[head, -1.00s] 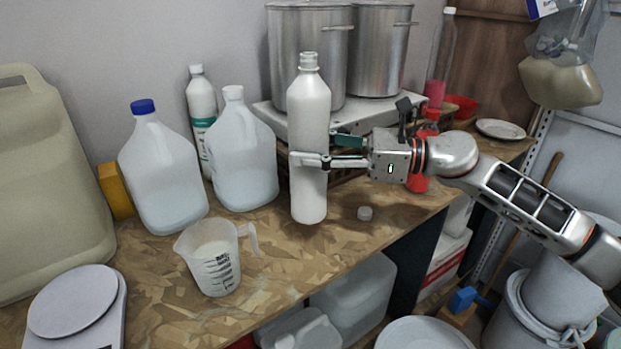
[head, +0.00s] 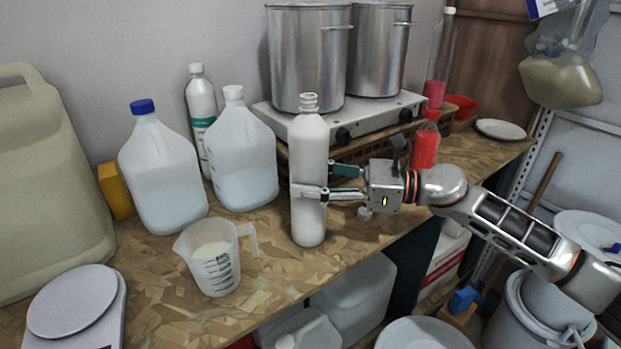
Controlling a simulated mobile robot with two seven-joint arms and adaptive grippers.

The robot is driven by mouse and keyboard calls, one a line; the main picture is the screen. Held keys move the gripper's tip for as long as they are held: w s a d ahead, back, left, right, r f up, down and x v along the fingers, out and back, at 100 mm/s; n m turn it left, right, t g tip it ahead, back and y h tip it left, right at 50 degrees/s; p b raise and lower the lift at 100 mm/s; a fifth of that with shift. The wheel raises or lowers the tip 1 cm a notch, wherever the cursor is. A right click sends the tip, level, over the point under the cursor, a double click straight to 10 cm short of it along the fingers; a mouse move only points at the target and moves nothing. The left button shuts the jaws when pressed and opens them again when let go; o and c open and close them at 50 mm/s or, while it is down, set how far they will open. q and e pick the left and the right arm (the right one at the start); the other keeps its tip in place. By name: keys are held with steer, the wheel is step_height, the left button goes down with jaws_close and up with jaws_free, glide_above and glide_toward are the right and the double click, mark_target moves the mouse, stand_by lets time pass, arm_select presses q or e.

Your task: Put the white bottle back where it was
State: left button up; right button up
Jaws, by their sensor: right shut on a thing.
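The white bottle (head: 309,145) is tall, upright and uncapped, near the middle of the head view. My right gripper (head: 312,193) is shut around its lower half, coming in from the right. The bottle's base is at or very close to the wooden worktop (head: 160,290); I cannot tell whether it touches. A small white cap (head: 364,213) lies on the worktop right of the bottle, just under the gripper. My left gripper is not in view.
A measuring jug (head: 216,262) with white liquid stands front left of the bottle. Two jugs, one blue-capped (head: 163,175) and one white-capped (head: 241,150), stand behind left. A hotplate (head: 375,115) with steel pots (head: 305,60) is behind. A scale (head: 72,302) sits front left.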

steer(key=o, duration=0.9)
steer(key=shift+o, duration=1)
steer(key=s+d+b, duration=0.2)
steer(key=d, duration=1)
steer(key=shift+r, duration=0.15)
